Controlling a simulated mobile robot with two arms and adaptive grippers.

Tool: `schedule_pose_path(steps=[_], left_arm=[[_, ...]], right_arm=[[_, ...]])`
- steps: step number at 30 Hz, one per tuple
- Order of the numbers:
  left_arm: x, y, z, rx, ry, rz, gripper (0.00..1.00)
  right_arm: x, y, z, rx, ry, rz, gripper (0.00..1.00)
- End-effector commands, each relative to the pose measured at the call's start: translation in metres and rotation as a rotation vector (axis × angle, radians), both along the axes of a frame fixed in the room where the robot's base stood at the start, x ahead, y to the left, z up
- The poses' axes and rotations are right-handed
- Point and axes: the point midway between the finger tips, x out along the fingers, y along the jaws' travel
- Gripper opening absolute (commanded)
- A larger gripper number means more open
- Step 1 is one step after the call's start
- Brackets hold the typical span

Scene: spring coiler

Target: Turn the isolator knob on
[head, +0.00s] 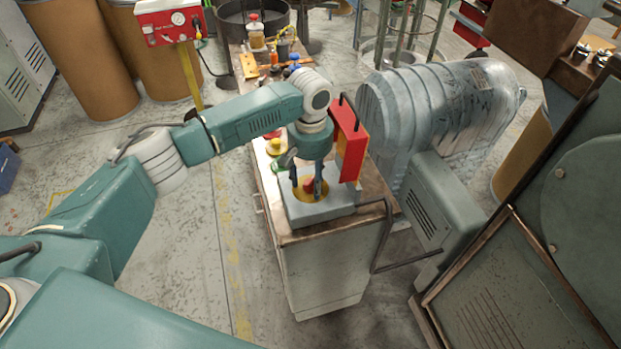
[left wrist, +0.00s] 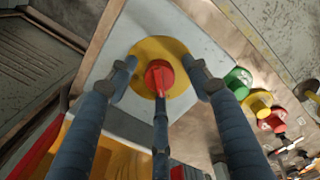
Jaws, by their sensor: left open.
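The isolator knob (left wrist: 159,75) is red and sits on a round yellow plate (left wrist: 177,57) on a grey box (head: 325,210). The box stands on the near end of a workbench. In the head view the red knob (head: 309,184) shows between the fingers of my left gripper (head: 306,186), which points down over it. In the left wrist view the left gripper (left wrist: 163,82) is open, with fingers on both sides of the knob and one finger below it in the picture. I cannot tell whether any finger touches it. My right gripper is not in view.
Green, yellow and red buttons (left wrist: 258,103) lie beside the box. A red and yellow box (head: 351,142) stands close to my left wrist. A bent metal handle (head: 383,238) juts from the bench. A wrapped cylinder (head: 440,105) is to the right. Floor left of the bench is clear.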

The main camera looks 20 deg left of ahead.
Motion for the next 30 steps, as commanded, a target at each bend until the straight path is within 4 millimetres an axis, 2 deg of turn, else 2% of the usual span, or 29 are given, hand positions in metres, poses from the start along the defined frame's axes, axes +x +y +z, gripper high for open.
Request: schedule_pose_path(steps=[2, 6, 9, 20, 30], left_arm=[[0.0, 0.0, 0.0, 0.0, 0.0, 0.0, 0.47], [0.0, 0.0, 0.0, 0.0, 0.0, -0.001, 0.2], [0.0, 0.0, 0.0, 0.0, 0.0, -0.001, 0.04], [-0.001, -0.001, 0.003, -0.002, 0.003, -0.05, 0.04], [-0.001, -0.001, 0.005, -0.004, 0.004, -0.288, 0.04]], right_arm=[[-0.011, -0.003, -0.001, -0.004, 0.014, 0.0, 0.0], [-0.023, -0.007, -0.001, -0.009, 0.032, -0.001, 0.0], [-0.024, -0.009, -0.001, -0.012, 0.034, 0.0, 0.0], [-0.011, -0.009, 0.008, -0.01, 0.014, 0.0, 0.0], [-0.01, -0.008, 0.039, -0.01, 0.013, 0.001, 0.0]])
